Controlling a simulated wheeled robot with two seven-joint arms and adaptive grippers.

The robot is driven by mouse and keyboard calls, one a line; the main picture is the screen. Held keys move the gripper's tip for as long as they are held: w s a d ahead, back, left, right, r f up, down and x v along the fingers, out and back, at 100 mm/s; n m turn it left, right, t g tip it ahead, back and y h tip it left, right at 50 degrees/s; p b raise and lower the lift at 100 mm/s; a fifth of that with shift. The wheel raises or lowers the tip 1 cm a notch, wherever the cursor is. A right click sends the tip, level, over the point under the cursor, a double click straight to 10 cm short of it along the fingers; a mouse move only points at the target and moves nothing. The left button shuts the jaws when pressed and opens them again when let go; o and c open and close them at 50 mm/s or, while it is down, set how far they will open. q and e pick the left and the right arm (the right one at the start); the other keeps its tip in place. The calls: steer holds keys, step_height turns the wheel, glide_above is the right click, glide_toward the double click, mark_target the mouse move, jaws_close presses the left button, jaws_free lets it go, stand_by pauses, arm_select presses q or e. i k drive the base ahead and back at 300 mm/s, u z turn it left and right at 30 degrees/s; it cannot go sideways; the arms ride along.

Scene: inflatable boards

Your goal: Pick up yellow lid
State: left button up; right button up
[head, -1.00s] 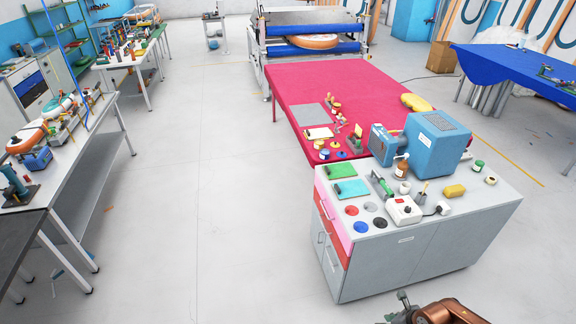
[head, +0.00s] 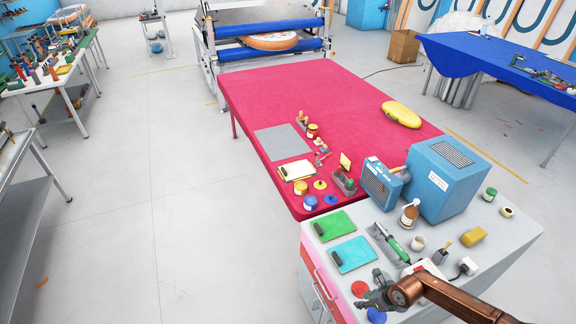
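The yellow lid (head: 320,184) is a small flat disc on the near left part of the red table (head: 300,95). It lies just right of a yellow can (head: 300,189) and above a blue lid (head: 331,199) in the picture. My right gripper (head: 368,297) shows at the lower right, over the front of the grey cabinet, well short of the lid and apart from it. Its fingers are small and dark, and I cannot make out whether they are open. My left gripper is out of view.
The grey cabinet (head: 470,270) stands before the table, bearing green and turquoise boards, a blue box machine (head: 446,175) and several small items. A blue can (head: 310,203), clipboard (head: 296,170) and tool stand (head: 344,181) are near the lid.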

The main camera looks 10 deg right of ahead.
mark_target(319, 185)
steer(key=z, duration=0.15)
steer(key=i, duration=2.5)
steer(key=z, duration=0.05)
